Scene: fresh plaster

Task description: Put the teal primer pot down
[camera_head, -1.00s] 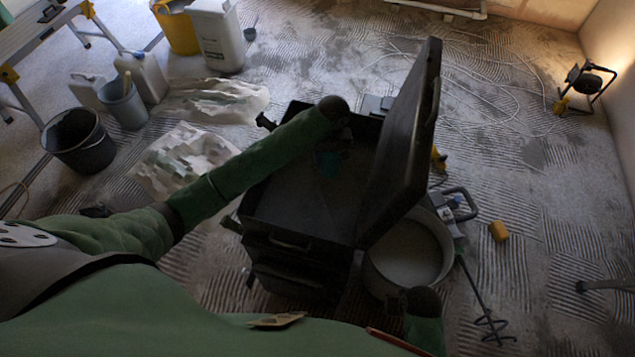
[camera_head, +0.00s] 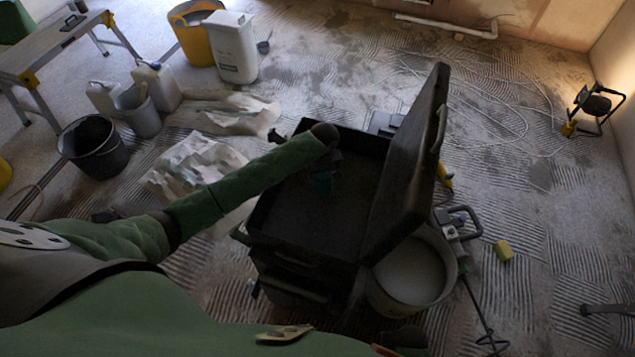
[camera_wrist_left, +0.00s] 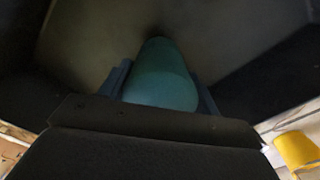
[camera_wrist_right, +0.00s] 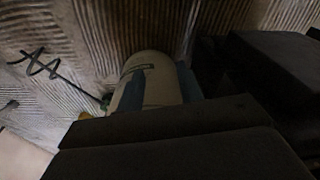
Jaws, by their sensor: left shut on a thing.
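The teal primer pot (camera_head: 322,183) is inside the outline of the open black chest (camera_head: 300,262). My left gripper (camera_head: 328,163) is above the pot and shut on it. In the left wrist view the teal pot (camera_wrist_left: 162,80) sits between the two blue fingers, over the chest's dull grey floor. I cannot tell whether the pot touches that floor. In the right wrist view a cream cylinder with a green mark (camera_wrist_right: 147,80) sits between my right gripper's fingers (camera_wrist_right: 148,92), which appear shut on it. The right hand is dark at the head view's bottom edge.
The chest's raised lid (camera_head: 408,165) stands along its right side. A bucket with pale contents (camera_head: 412,275) stands close right of the chest. Crumpled sheets (camera_head: 195,165), a black bucket (camera_head: 93,148) and canisters stand left.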

